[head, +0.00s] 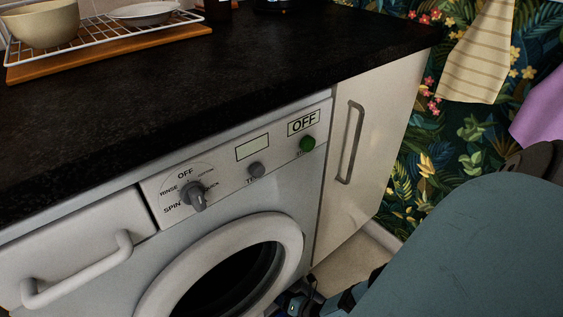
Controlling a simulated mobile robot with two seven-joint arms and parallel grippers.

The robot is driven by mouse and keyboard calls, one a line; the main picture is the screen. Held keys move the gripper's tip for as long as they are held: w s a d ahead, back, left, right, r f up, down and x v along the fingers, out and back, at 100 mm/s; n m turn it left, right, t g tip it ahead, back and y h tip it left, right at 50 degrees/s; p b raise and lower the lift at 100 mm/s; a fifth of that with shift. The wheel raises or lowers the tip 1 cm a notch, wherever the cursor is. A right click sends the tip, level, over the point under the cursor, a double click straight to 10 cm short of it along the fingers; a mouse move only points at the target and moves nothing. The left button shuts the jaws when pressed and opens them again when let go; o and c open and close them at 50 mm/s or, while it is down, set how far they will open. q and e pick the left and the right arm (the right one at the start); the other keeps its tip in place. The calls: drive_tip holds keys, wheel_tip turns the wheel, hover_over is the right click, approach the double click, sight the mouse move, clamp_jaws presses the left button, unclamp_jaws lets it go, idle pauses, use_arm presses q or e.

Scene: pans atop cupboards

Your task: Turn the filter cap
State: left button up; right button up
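The washing machine (225,194) stands under the dark worktop, with a control panel and a round door with a white ring (289,229) and dark glass or opening inside. No filter cap shows in this view; the machine's lower front is out of frame. A dark mechanical part, seemingly my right gripper (297,300), shows at the bottom edge, low by the machine's right front corner. It is mostly cut off and partly behind my large blue-grey arm link, so its fingers are not clear. My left gripper is not in view.
The worktop (230,70) carries a rack (110,32) with a bowl (43,22) and a plate (145,13). A white cupboard (385,120) with a bar handle stands right of the machine. A drawer handle (78,270) sticks out at left. Cloths (478,60) hang at right.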

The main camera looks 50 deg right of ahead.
clamp_jaws()
drive_tip(key=n+h, duration=0.1)
drive_tip(key=n, duration=0.2)
drive_tip(key=shift+g+h, duration=0.4)
drive_tip(key=shift+n+h, duration=0.6)
drive_tip(key=shift+n, duration=0.3)
unclamp_jaws()
